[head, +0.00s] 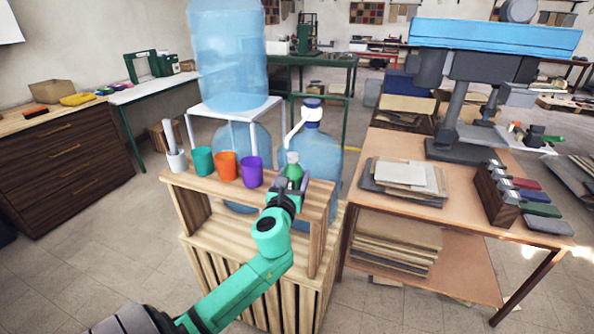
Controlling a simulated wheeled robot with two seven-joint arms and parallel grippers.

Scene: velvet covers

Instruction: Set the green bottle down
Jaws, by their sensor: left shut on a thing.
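The green bottle (293,166) is at the right end of a small wooden shelf (215,189) in the head view. It looks upright, with a pale cap at its top. My left gripper (288,187) is shut on the bottle from the near side and hides its lower part. I cannot tell whether the bottle's base touches the shelf top. My right gripper is not in view.
Purple (252,171), orange (226,166) and teal (203,161) cups stand left of the bottle, beside a white holder (177,160). Large blue water jugs (320,150) stand behind. A workbench (400,200) with stacked sheets (405,176) is at the right.

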